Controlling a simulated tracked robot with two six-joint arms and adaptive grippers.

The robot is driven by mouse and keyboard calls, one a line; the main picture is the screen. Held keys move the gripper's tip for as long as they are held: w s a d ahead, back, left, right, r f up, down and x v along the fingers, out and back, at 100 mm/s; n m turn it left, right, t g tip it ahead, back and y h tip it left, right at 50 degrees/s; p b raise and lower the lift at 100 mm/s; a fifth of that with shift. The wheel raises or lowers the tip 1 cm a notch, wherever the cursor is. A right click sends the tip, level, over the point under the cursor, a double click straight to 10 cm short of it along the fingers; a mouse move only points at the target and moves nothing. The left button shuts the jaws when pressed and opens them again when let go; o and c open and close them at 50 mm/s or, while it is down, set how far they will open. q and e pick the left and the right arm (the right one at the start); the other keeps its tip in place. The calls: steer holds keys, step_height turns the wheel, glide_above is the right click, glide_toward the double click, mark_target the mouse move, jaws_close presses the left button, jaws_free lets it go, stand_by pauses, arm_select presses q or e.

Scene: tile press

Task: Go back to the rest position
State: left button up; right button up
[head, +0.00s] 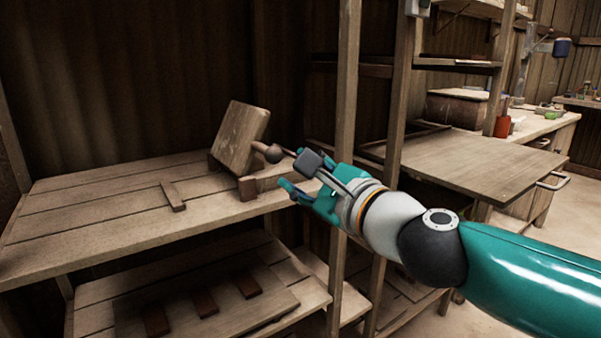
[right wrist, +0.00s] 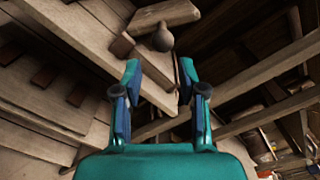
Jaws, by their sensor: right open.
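My right gripper (head: 300,178) reaches in from the right in the head view, just in front of the shelf by the tile press. In the right wrist view its two fingers (right wrist: 158,90) are apart with nothing between them. The tile press has a tilted wooden board (head: 239,137) and a round knob (head: 272,154) on a handle. The knob also shows in the right wrist view (right wrist: 162,38), beyond the fingertips and apart from them. My left gripper is in neither view.
The press stands on a plank shelf (head: 90,225) with a small wooden strip (head: 173,196). A lower shelf (head: 215,308) bears several dark tiles. Upright posts (head: 343,120) stand close behind my right gripper. A wooden table (head: 475,160) lies at the right.

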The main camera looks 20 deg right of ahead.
steer(key=w+a+f+n+g, duration=0.1)
steer(key=w+f+n+g, duration=0.15)
steer(key=f, duration=0.75)
steer(key=w+a+f+n+g, duration=0.1)
steer(key=w+f+n+g, duration=0.15)
steer(key=f, duration=0.85)
step_height(320, 180, down, 19)
steer(key=s+a+n+g+h, duration=0.1)
steer(key=n+g, duration=0.2)
steer(key=n, duration=0.3)
steer(key=s+a+f+n+g, duration=0.1)
steer(key=s+f+n+g, duration=0.15)
steer(key=s+f, duration=0.4)
steer(key=s+f+n+g, duration=0.2)
steer(key=s+f+n, duration=0.1)
steer(key=f, duration=0.6)
steer(key=s+a+f+n+g+y, duration=0.1)
steer(key=s+a+f+n+g, duration=0.15)
steer(key=s+f, duration=0.4)
steer(key=s+a+f+n+g+y, duration=0.1)
steer(key=s+f+n+g, duration=0.2)
steer(key=s, duration=0.7)
step_height(320, 180, up, 32)
steer(key=w+t+p, duration=0.1)
steer(key=p, duration=3.2)
steer(key=shift+w, duration=0.2)
